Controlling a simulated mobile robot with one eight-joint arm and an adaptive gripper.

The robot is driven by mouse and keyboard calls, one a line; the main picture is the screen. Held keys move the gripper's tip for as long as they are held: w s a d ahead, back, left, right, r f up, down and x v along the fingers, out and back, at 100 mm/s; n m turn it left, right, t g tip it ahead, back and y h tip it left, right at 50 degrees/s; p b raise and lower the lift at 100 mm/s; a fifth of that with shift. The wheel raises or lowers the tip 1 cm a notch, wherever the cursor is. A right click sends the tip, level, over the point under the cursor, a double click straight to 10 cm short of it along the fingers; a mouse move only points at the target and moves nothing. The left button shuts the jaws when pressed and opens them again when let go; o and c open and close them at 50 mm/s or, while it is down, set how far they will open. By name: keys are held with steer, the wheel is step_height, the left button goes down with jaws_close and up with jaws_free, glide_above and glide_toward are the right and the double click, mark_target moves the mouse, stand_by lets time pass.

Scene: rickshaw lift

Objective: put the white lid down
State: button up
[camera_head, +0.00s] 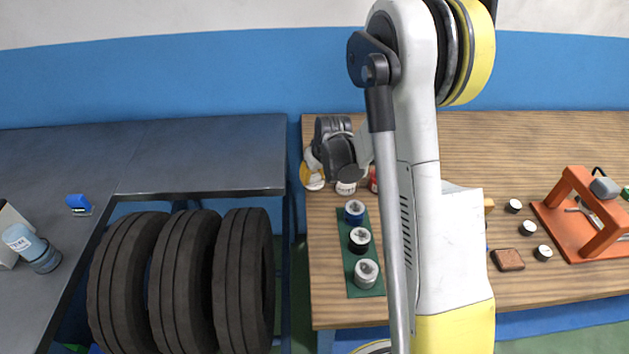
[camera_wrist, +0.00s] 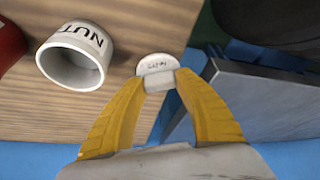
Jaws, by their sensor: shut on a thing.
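In the head view the lid (camera_head: 314,182) shows small at the wooden table's (camera_head: 330,295) left edge, below my dark wrist. The white jar marked NUT (camera_wrist: 75,58) stands open and empty-looking to the left of the lid in the wrist view. In the head view this jar (camera_head: 346,187) is partly covered by my wrist.
A red can (camera_head: 374,181) stands beside the jar. A green strip (camera_head: 352,281) with several spools lies nearer. The dark bench (camera_head: 210,160) and tyres (camera_head: 243,280) are left of a gap. An orange stand (camera_head: 583,215) is at the right. My arm hides the table's middle.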

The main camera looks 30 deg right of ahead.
steer(key=shift+f, duration=0.25)
steer(key=shift+f, duration=0.15)
steer(key=o, duration=0.9)
steer(key=s+a+r+p, duration=0.1)
steer(key=s+a+r, duration=0.1)
steer(key=s+r, duration=0.4)
steer(key=s+a+r+t+p, duration=0.1)
steer(key=s+a+r+p, duration=0.15)
steer(key=r, duration=0.65)
steer(key=s+a+r, duration=0.3)
steer(key=s+r, duration=0.2)
steer(key=r, duration=0.2)
steer(key=s+a+r, duration=0.1)
steer(key=s+a, duration=0.1)
steer(key=s, duration=0.4)
steer(key=s+a+r+t, duration=0.1)
steer(key=s+a+r, duration=0.1)
steer(key=s, duration=0.5)
steer(key=shift+a+r+t, duration=0.25)
steer(key=shift+a+t, duration=0.05)
steer(key=shift+a, duration=0.3)
